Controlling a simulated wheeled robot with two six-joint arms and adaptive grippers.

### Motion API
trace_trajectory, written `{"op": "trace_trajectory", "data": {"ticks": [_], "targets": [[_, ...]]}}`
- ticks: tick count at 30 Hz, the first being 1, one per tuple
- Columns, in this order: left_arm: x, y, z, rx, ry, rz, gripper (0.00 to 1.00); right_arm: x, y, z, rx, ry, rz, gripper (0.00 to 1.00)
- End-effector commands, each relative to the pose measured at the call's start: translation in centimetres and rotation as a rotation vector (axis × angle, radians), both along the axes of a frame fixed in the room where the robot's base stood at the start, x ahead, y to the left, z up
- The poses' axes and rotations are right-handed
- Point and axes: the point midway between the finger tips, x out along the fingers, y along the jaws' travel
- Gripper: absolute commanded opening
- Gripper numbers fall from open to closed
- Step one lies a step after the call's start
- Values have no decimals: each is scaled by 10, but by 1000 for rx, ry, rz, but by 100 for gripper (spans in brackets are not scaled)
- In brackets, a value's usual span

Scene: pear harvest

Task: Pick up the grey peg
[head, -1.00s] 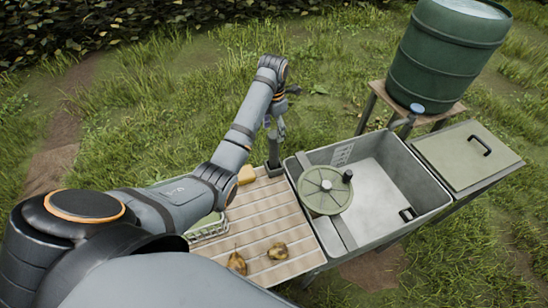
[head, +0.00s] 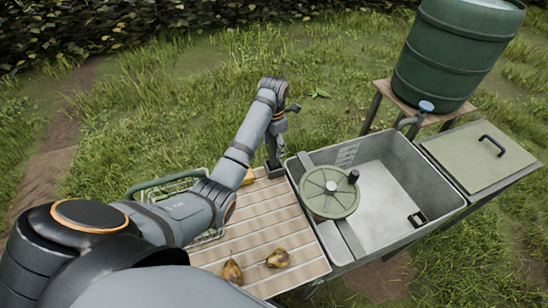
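My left arm reaches across the slatted drainboard (head: 262,215). My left gripper (head: 274,142) is at the far right corner of the board, beside the basin, and looks small and partly hidden by its own wrist. A dark grey upright piece (head: 272,160) stands at that corner, just below the gripper. It may be the grey peg, but I cannot tell it clearly from the gripper's fingers. Whether the fingers are open or touch it does not show. My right gripper is not in view.
Two brownish pears (head: 278,257) lie on the near board. The basin (head: 440,208) holds a round green lid (head: 325,200) with a black knob. A green barrel (head: 455,55) stands behind.

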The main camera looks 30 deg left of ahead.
Motion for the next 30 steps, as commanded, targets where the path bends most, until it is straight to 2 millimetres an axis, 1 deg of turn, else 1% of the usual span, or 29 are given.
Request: {"op": "trace_trajectory", "data": {"ticks": [1,2,12,25,28,30], "targets": [[0,0,0,0,0,0,50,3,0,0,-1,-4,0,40],[0,0,0,0,0,0,46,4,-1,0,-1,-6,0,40],[0,0,0,0,0,0,0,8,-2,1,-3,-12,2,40],[0,0,2,0,-1,0,0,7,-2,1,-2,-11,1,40],[1,0,10,0,-2,0,0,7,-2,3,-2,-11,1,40],[1,0,21,0,-3,0,0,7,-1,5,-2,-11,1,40]]}}
